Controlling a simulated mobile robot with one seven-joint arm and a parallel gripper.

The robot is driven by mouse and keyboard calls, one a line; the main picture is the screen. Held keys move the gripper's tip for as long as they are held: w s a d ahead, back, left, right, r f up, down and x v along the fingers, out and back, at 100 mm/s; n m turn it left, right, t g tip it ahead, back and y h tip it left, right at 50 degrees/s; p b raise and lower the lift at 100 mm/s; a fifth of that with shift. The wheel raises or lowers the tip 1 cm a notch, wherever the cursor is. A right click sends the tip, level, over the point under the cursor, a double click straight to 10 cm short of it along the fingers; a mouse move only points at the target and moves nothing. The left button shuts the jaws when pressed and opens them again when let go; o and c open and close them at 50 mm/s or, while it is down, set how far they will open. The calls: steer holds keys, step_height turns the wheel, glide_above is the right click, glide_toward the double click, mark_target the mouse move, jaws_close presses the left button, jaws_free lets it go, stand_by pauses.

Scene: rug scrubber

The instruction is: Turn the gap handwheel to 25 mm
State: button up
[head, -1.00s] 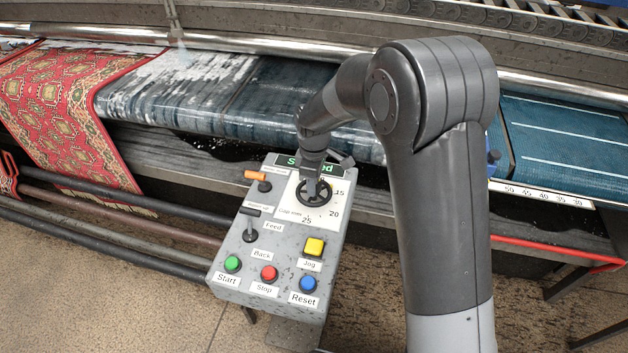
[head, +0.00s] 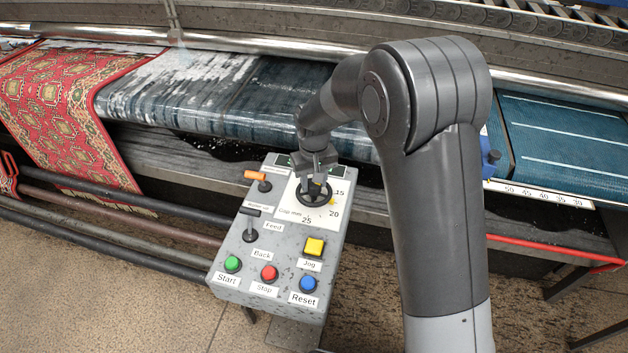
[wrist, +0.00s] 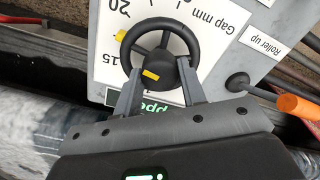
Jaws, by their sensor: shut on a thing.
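The black gap handwheel (head: 302,199) is on the sloping top of the grey control box, over a white dial plate marked 15, 20 and 25. In the wrist view the handwheel (wrist: 195,45) has a yellow pointer (wrist: 121,35) at its rim, between the 15 and 20 marks. Another yellow mark shows near its lower spoke. My gripper (head: 316,183) reaches down onto the wheel from its far side. In the wrist view my gripper (wrist: 158,86) is shut on the wheel, with a finger at each side.
An orange-tipped lever (head: 256,176) and a black lever (head: 250,225) stand left of the dial. Green (head: 232,263), red (head: 269,272), blue (head: 308,284) and yellow (head: 314,247) buttons lie nearer. A patterned rug (head: 75,110) and wet belt lie beyond.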

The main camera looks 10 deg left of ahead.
steer(key=m, duration=0.4)
steer(key=shift+m, duration=0.3)
steer(key=m, duration=0.3)
steer(key=shift+m, duration=0.3)
steer(key=m, duration=0.3)
steer(key=shift+m, duration=2.3)
steer(key=o, duration=1)
step_height(320, 180, up, 11)
steer(key=shift+f, duration=0.1)
